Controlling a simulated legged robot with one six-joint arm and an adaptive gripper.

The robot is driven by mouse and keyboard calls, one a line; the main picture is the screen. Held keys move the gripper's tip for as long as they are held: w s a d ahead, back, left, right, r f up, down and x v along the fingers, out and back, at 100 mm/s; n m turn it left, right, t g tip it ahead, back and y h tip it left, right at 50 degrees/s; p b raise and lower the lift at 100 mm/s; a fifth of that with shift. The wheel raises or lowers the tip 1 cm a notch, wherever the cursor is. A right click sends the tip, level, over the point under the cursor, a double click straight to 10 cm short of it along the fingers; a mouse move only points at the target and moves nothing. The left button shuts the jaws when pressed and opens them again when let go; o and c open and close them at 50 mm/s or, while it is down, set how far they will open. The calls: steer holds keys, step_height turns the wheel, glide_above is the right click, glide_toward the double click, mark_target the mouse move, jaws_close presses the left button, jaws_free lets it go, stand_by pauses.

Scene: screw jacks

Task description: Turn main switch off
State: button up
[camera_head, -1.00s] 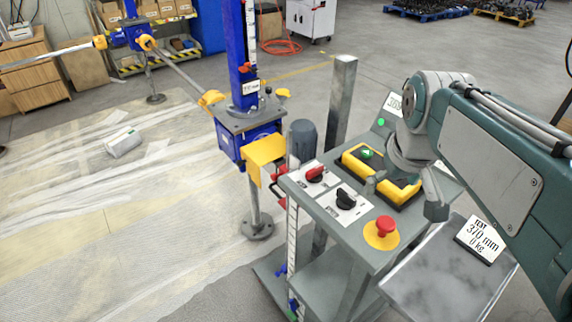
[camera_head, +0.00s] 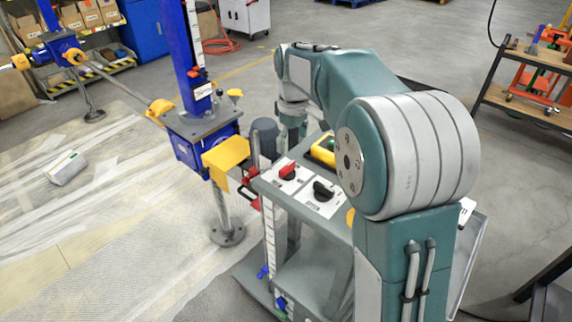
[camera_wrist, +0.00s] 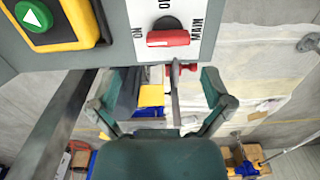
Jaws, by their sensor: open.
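The red main switch (camera_head: 288,172) sits on a white plate on the grey control panel (camera_head: 262,184), left of a black switch (camera_head: 323,190). In the wrist view the red switch (camera_wrist: 168,38) is at top centre, its handle lying crosswise beside the lettering "MAIN". My gripper (camera_wrist: 160,75) is open and empty, its fingers spread left and right, lower in that picture than the switch and not touching it. In the head view my arm reaches to the far side of the panel, and my fingers are mostly hidden there.
A yellow box with a green button (camera_head: 324,150) shows beyond the switches; its button (camera_wrist: 34,17) shows in the wrist view. A blue screw jack (camera_head: 195,130) with a yellow cover (camera_head: 226,155) stands left of the panel. A metal post (camera_wrist: 50,130) rises beside my gripper.

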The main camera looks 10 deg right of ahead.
mark_target(288, 165)
step_height(288, 165, down, 4)
steer(key=shift+r, duration=0.25)
steer(key=a+f, duration=0.2)
steer(key=f, duration=0.1)
steer(key=shift+a+f, duration=0.15)
steer(key=shift+f, duration=0.25)
steer(key=shift+d, duration=0.8)
steer(key=c, duration=0.9)
steer(key=shift+a, duration=0.4)
steer(key=shift+c, duration=0.3)
steer(key=shift+d, duration=0.15)
